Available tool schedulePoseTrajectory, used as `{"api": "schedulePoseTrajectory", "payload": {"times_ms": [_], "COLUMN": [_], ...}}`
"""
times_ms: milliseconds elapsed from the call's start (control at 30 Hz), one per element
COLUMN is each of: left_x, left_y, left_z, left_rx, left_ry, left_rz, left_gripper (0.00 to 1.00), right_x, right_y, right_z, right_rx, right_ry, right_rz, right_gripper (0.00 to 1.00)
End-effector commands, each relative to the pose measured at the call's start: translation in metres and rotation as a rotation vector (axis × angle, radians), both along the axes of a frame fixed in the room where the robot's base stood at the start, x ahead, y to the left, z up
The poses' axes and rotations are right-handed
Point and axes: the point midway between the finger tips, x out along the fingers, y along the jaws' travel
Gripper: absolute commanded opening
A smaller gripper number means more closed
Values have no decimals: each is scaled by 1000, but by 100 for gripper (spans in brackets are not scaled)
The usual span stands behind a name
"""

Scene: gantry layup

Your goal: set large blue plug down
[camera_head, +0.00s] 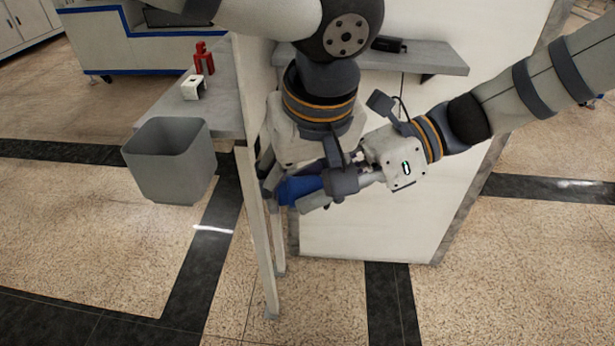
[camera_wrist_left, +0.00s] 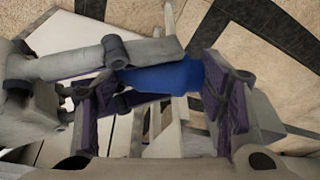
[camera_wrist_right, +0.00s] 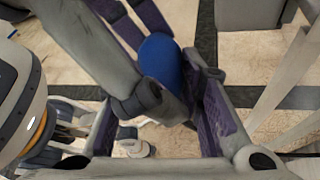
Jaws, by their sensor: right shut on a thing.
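The large blue plug (camera_head: 298,188) is in the air beside the upright pale panel in the head view. My right gripper (camera_head: 325,190), from the right, is shut on it. The plug also shows as a blue body in the left wrist view (camera_wrist_left: 160,77) and the right wrist view (camera_wrist_right: 161,66). My left gripper (camera_wrist_left: 165,100) comes down from above, close around the plug and the right fingers. Its two purple-padded fingers stand apart. The grippers overlap, so part of the plug is hidden and contact with the left fingers is unclear.
A grey bin (camera_head: 170,165) stands left of the panel (camera_head: 254,150). A grey shelf (camera_head: 222,100) behind it carries a red part (camera_head: 203,60) and a white block (camera_head: 193,88). Another shelf (camera_head: 440,58) with a black item is at the back right. Floor in front is clear.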

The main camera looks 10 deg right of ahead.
Motion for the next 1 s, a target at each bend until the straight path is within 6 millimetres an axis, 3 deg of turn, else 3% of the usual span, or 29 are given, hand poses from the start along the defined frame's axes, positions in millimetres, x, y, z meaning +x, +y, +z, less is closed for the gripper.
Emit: {"api": "schedulePoseTrajectory", "payload": {"times_ms": [133, 167, 233, 600, 1000], "left_x": [0, 0, 0, 0, 0], "left_y": [-4, -5, -5, -3, -3], "left_z": [1, 1, 1, 1, 1], "left_rx": [-14, -15, -15, -11, -10], "left_ry": [-1, -1, -1, -2, -2], "left_rz": [-5, -5, -5, -4, -4], "left_gripper": [35, 34, 34, 34, 34], "right_x": [-2, -2, -2, 0, 6], "right_y": [3, 3, 3, -4, -93], "right_z": [3, 4, 4, 5, 41], "right_rx": [12, 12, 11, 8, 8], "right_ry": [2, 2, 2, -1, -1], "right_rz": [8, 9, 8, 5, 5], "right_gripper": [0, 40, 56, 57, 57]}}
